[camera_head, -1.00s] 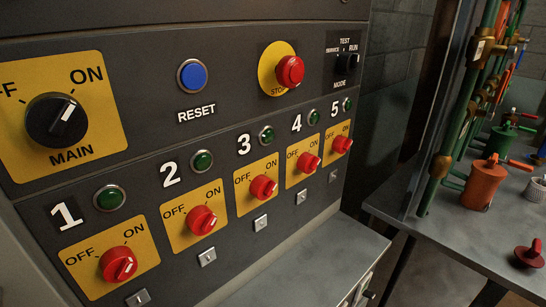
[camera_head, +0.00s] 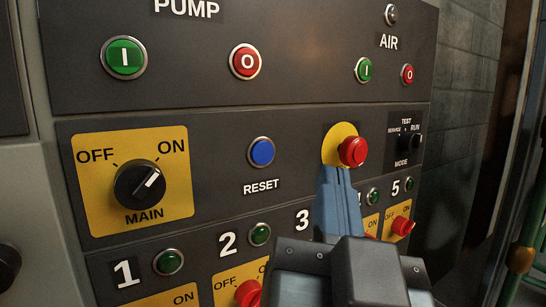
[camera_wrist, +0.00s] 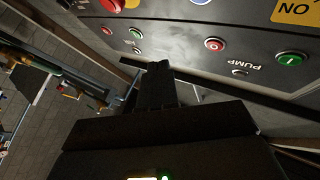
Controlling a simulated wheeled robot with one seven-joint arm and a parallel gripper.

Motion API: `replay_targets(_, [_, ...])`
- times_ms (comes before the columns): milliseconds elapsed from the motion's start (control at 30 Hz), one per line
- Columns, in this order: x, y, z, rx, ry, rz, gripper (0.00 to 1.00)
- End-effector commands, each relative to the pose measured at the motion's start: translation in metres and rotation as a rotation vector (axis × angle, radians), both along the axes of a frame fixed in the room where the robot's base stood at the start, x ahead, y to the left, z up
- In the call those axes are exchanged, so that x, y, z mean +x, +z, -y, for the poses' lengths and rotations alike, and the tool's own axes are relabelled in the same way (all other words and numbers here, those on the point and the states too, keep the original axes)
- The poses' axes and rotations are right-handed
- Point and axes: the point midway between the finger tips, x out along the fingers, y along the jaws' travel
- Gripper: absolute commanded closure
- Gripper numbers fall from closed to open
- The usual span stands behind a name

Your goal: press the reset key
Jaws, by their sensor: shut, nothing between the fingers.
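The reset key is a round blue button (camera_head: 261,152) in a metal ring, with the label RESET below it. It sits on the dark panel right of the main switch (camera_head: 140,186). A small part of the blue button (camera_wrist: 202,2) shows at the top edge of the wrist view. My gripper (camera_head: 338,170) is shut and empty, right of the blue button and just below the red stop button (camera_head: 353,151) in the picture. In the wrist view my dark fingers (camera_wrist: 158,66) point toward the panel. I cannot tell whether they touch it.
Above are the pump's green button (camera_head: 125,58) and red button (camera_head: 245,62), and the air buttons. The mode switch (camera_head: 410,142) is at the right. Numbered lamps and red switches run below, partly hidden by my arm. The panel between the blue button and my fingers is bare.

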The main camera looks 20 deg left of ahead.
Motion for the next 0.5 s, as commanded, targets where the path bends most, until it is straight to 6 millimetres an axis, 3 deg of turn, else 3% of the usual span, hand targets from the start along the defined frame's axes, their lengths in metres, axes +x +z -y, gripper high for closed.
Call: replay_targets(500, [0.0026, 0.0027, -0.0042, 0.004, -0.001, 0.004, 1.0])
